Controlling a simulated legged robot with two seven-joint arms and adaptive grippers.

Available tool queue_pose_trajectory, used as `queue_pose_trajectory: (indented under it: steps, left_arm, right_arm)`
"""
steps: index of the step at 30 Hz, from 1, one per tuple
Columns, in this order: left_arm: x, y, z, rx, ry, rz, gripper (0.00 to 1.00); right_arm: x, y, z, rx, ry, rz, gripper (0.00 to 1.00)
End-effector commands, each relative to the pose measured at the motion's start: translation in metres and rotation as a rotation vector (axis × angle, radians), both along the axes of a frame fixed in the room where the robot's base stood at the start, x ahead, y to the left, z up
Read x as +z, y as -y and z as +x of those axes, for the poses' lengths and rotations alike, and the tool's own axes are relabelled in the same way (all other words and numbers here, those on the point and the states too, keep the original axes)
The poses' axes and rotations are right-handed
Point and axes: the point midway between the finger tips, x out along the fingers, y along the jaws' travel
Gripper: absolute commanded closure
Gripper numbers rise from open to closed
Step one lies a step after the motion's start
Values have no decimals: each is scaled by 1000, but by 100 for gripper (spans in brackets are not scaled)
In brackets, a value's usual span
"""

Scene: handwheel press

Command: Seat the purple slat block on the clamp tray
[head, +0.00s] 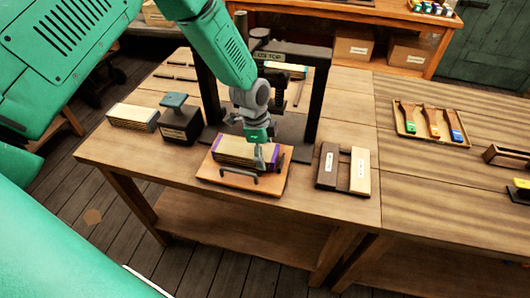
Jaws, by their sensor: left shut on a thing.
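The purple slat block (232,150), a stack of pale slats with purple ends, is at the wooden clamp tray (214,175) near the front of the table. My left gripper (262,158) reaches down from above and is shut on the block near its right end. The block appears level over the tray; whether its underside rests fully on it I cannot tell. A dark handle shows on the tray's front side. The gripper hides part of the block's right end. My right gripper is not in view.
The black press frame (317,100) stands right behind the tray. To the left are a dark box with a teal top (180,125) and another slat block (133,117). A dark and pale block holder (328,167) stands to the right. The table's front edge is clear.

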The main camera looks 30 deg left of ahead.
Motion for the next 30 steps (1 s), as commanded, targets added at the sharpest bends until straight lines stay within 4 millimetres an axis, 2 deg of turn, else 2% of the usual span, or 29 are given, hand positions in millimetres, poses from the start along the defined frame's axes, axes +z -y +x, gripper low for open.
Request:
queue_pose_trajectory:
  steps: [9, 10, 11, 12, 22, 26, 30]
  left_arm:
    - [-7, 0, 1, 0, 1, -1, 88]
    - [-6, 0, 1, 0, 1, -1, 28]
    - [-6, 0, 1, 0, 1, -1, 18]
    - [-6, 0, 1, 0, 1, -1, 15]
    - [0, 0, 0, 0, 0, 0, 15]
    - [19, 0, 1, 0, 3, 0, 15]
    - [48, 0, 2, 0, 4, -1, 15]
  right_arm:
    - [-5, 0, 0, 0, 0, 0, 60]
    - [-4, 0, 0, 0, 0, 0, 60]
    - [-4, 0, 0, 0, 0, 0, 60]
    - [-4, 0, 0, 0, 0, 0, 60]
    - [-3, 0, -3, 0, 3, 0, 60]
    - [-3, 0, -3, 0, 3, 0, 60]
    - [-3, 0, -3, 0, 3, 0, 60]
